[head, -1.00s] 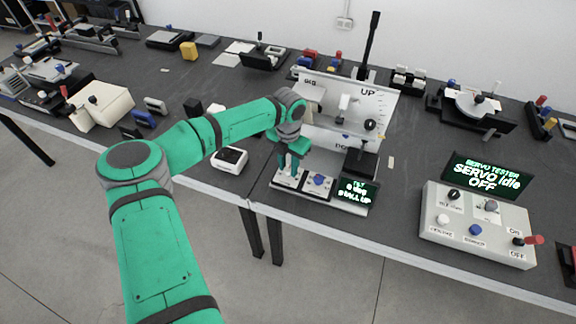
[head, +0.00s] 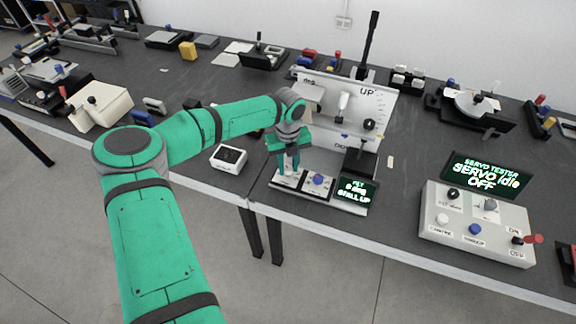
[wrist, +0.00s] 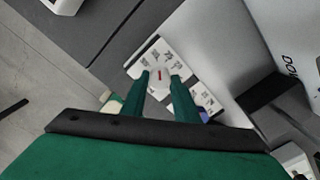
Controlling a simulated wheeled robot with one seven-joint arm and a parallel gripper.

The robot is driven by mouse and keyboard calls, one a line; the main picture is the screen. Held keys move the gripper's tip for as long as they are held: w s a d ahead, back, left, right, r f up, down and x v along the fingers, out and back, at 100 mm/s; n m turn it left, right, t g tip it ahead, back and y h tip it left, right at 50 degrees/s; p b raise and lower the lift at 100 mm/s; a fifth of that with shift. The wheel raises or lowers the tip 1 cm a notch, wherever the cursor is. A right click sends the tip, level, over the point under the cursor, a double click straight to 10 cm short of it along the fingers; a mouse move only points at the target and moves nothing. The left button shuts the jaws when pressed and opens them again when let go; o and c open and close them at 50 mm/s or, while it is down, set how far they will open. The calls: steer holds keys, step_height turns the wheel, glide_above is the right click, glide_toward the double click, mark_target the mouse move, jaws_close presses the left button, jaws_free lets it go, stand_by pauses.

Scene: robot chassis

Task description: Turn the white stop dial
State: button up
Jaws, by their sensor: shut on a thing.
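The white stop dial (wrist: 158,82) has a red mark and sits on a white panel (wrist: 167,59) with printed labels around it. My gripper (wrist: 160,84) points down at the panel, with one finger on either side of the dial, closed on it. In the head view my gripper (head: 288,171) is at the left part of the tester's front base, and the fingers mostly hide the dial there.
The upright white board (head: 340,103) stands behind. A white box (head: 229,159) lies to the left. The servo tester box (head: 475,226) is farther right.

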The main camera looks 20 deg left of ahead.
mark_target(288, 168)
steer(key=shift+w+a+r+n, duration=0.1)
steer(key=shift+a+n, duration=0.05)
steer(key=shift+n, duration=0.65)
steer(key=o, duration=1.1)
steer(key=shift+c, duration=0.2)
step_height(288, 168, up, 11)
steer(key=shift+f, duration=0.2)
